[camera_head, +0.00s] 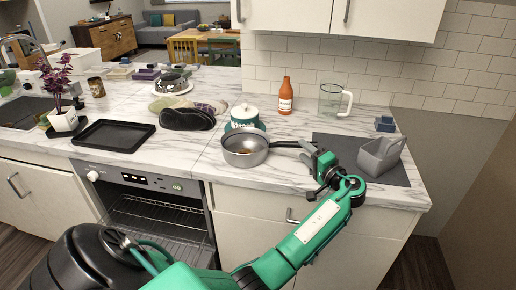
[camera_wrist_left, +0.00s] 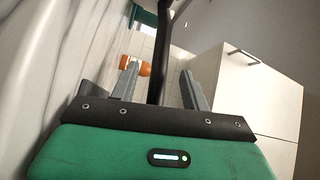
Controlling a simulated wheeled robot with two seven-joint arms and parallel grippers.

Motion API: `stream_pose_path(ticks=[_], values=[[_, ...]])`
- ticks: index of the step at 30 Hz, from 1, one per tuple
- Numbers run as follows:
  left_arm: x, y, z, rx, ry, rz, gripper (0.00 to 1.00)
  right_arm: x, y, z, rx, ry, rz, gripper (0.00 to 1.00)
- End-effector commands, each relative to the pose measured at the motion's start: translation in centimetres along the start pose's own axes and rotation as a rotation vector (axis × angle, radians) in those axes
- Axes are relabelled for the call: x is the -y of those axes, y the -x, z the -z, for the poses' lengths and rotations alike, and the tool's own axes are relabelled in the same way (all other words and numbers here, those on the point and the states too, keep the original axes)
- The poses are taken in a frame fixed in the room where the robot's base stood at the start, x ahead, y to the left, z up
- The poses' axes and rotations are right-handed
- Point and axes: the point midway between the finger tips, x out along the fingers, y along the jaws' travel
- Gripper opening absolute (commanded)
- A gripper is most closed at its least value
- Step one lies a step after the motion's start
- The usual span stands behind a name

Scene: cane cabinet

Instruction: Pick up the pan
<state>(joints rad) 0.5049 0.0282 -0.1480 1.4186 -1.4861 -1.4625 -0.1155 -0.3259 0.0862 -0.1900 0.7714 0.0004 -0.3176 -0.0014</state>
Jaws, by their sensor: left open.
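In the left wrist view the dark handle (camera_wrist_left: 159,50) runs between the two spread fingers of my left gripper (camera_wrist_left: 160,82). A gap shows on both sides of the handle, so the jaws are open around it. In the head view the gripper's own body hides the handle's end. My right gripper is not in view.
A teal-and-white canister (camera_head: 243,117) stands close behind the pan. An orange bottle (camera_head: 286,96) and glass pitcher (camera_head: 333,100) are farther back. A grey caddy (camera_head: 381,155) sits on a dark mat (camera_head: 340,146) at right. A black tray (camera_head: 114,135) lies left. The oven (camera_head: 150,205) below is open.

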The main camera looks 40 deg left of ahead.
Motion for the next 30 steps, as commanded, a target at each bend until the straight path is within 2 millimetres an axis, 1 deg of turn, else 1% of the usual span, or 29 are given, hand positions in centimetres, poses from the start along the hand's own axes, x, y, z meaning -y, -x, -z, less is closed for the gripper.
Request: stream_pose_path(ticks=[1, 3, 6, 9, 12, 14, 15, 19, 20, 25, 30], values=[[0.3, -1.0, 0.0, 0.002, -0.001, 0.003, 0.47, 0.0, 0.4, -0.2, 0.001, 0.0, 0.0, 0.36], [0.3, -2.1, 0.0, 0.002, -0.002, 0.003, 0.47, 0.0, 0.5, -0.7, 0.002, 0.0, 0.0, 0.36], [0.2, -3.0, 0.0, 0.001, -0.001, 0.001, 0.47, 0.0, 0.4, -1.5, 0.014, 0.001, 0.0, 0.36], [0.1, -3.1, 0.0, 0.0, 0.0, 0.0, 0.47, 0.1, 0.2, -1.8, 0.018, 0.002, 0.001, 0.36], [0.0, -3.1, 0.0, 0.0, 0.0, 0.0, 0.47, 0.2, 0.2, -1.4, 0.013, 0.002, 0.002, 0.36], [0.0, -3.1, 0.0, 0.0, 0.0, 0.0, 0.37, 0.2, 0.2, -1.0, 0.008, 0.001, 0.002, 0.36], [0.0, -3.1, 0.0, 0.0, 0.0, 0.001, 0.29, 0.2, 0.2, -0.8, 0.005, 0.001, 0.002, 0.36], [0.0, -3.1, 0.0, 0.001, 0.0, 0.0, 0.04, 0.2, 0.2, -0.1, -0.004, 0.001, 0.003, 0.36], [0.0, -3.1, 0.0, 0.001, 0.0, 0.0, 0.0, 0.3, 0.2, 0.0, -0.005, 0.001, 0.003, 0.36], [0.2, -3.1, 0.0, 0.0, 0.0, 0.004, 0.0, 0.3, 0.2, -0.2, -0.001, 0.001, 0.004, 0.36], [0.2, -3.1, 0.0, 0.0, 0.0, 0.003, 0.0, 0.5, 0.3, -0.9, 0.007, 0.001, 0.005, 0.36]])
